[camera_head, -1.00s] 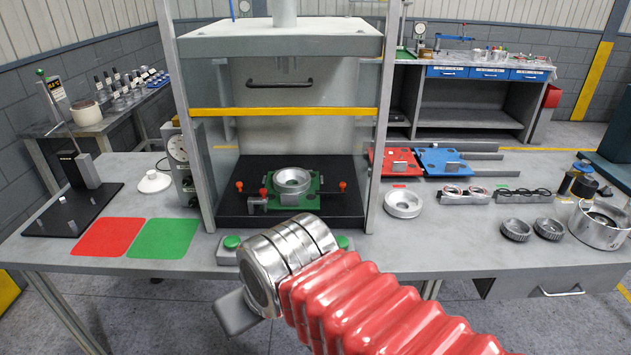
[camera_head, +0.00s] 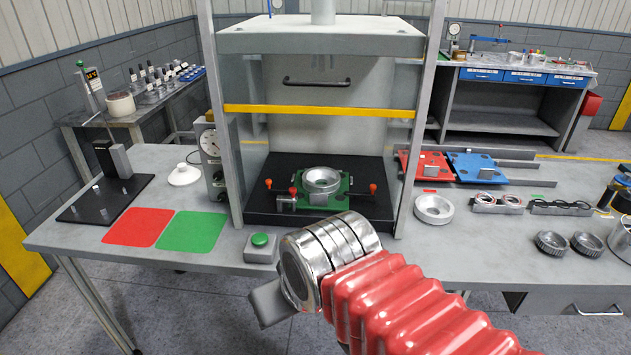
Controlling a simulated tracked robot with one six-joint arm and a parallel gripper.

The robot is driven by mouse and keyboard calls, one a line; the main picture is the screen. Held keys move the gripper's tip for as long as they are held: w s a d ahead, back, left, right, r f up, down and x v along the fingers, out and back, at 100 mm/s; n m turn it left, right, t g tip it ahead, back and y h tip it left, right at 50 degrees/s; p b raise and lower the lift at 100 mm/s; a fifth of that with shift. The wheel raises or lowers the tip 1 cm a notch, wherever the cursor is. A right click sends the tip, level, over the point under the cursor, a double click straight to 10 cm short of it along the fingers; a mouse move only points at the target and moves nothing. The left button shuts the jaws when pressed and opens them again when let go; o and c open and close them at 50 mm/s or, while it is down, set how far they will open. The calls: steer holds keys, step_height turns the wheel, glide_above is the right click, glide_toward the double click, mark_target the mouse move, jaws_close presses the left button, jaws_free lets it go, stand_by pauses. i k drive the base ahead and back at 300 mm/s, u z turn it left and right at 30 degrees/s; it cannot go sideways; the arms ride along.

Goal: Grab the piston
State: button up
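A silver ring-shaped part (camera_head: 433,209), which may be the piston, lies on the bench right of the press. Another round metal part (camera_head: 321,181) sits in a green fixture (camera_head: 345,190) on the press's black base. I cannot tell for certain which part is the piston. My gripper (camera_head: 268,303) shows only as a grey end below the silver wrist, in front of the bench's front edge. Its fingers and opening are hidden. It is apart from both metal parts, and no held part shows.
The press frame (camera_head: 225,150) has uprights on both sides and a yellow bar (camera_head: 318,111) across the front. A green button box (camera_head: 260,246) stands at the front edge. Red (camera_head: 138,227) and green (camera_head: 193,230) mats lie left. Two toothed rings (camera_head: 584,243) lie right.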

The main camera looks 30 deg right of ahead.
mark_target(329, 175)
steer(key=i, duration=0.95)
steer(key=z, duration=0.05)
